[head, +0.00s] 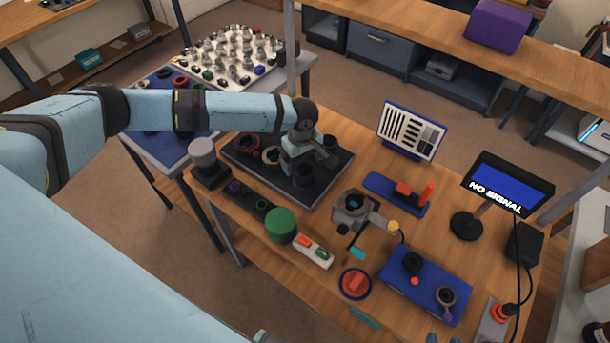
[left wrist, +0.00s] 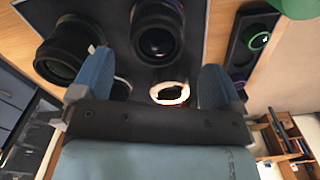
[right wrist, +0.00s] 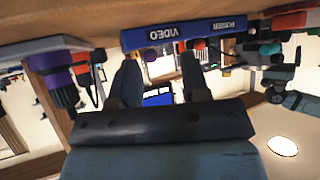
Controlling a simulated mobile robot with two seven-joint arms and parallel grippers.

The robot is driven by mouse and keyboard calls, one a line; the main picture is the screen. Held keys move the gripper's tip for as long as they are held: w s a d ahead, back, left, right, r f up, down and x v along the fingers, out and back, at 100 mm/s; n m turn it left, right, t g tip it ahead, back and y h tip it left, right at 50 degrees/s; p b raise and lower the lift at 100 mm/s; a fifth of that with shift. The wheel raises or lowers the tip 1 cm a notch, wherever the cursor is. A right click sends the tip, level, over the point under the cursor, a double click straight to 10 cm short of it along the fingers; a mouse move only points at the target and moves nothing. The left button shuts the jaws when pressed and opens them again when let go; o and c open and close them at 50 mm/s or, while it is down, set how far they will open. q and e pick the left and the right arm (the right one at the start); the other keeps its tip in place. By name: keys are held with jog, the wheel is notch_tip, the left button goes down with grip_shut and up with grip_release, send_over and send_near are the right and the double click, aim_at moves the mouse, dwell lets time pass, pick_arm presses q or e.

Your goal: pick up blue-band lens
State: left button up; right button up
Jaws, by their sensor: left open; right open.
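A dark tray (head: 322,190) on the wooden bench holds several lenses. A dark lens (head: 305,177) is at my left gripper (head: 300,162), which is open above the tray. In the left wrist view, my left gripper (left wrist: 156,64) has its fingers apart, with a dark lens (left wrist: 157,40) beyond the fingertips and a cream-ringed lens (left wrist: 170,93) between the fingers. A wide green-ringed lens (left wrist: 65,52) is beside the left finger. No blue band can be made out clearly on any lens. My right gripper (right wrist: 159,64) is open and empty in the right wrist view.
A small tray with purple and green rings (left wrist: 250,45) and a green cylinder (head: 281,225) are near the bench's front edge.

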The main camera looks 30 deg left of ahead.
aim_at(305, 169)
pick_arm(q)
jog(key=shift+f, duration=0.6)
pick_arm(e)
jog(key=shift+w+r, duration=0.2)
jog(key=shift+w, duration=0.1)
pick_arm(q)
jog(key=f, duration=0.4)
jog(key=shift+d+f+p, duration=0.3)
jog(key=shift+f, duration=0.1)
pick_arm(e)
jog(key=shift+d+r, duration=0.2)
jog(key=shift+r, duration=0.15)
pick_arm(q)
jog(key=c, duration=1.1)
jog(key=shift+c, duration=0.2)
pick_arm(e)
jog(key=shift+a+f, duration=0.1)
pick_arm(q)
jog(key=shift+r, duration=0.15)
